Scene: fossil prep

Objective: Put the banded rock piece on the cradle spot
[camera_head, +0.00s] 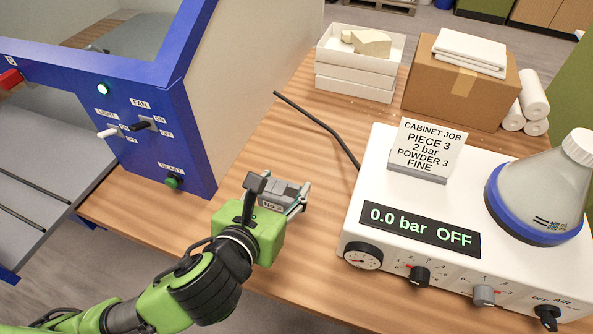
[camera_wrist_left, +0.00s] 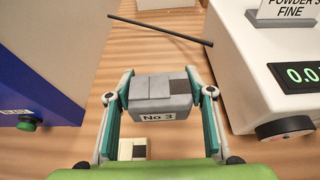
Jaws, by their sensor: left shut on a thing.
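My left gripper (camera_head: 281,200) is shut on a grey rock piece (camera_head: 285,190), with its fingers on the two sides. In the left wrist view, the rock piece (camera_wrist_left: 160,92) is blocky, with lighter and darker grey areas and a white "No 3" label on its near face. It is over the wooden table; I cannot tell the height of any gap below it. I cannot make out a cradle spot in either view. My right gripper is not in view.
A blue cabinet (camera_head: 190,125) stands left, with switches and a grey shelf (camera_head: 40,165). A white control unit (camera_head: 365,215) showing "0.0 bar OFF" stands right. A black hose (camera_head: 320,122) lies between. White trays (camera_head: 355,85) and a cardboard box (camera_head: 450,95) are behind.

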